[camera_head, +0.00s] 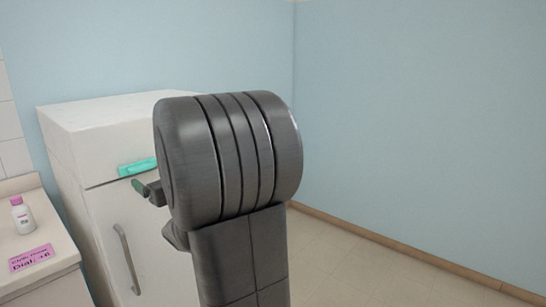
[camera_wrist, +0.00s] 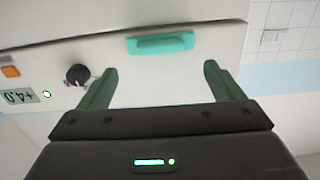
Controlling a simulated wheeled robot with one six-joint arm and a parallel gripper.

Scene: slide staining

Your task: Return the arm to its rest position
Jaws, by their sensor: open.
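My gripper (camera_wrist: 158,72) is open in the wrist view, its two green fingers spread wide apart with nothing between them. In the head view my dark grey arm stands raised in the middle and hides most of the gripper; only a small part shows at its left side. In the wrist view the fingers point toward a white appliance front with a teal handle (camera_wrist: 161,44), apart from it as far as I can tell. The teal handle also shows in the head view (camera_head: 137,167), partly covered by my arm.
The white fridge-like cabinet (camera_head: 98,112) stands left, with a grey door handle (camera_head: 128,258). The wrist view shows its black knob (camera_wrist: 77,75) and a small display (camera_wrist: 18,96). A counter at far left holds a bottle (camera_head: 22,215) and pink label (camera_head: 31,257). Right floor is clear.

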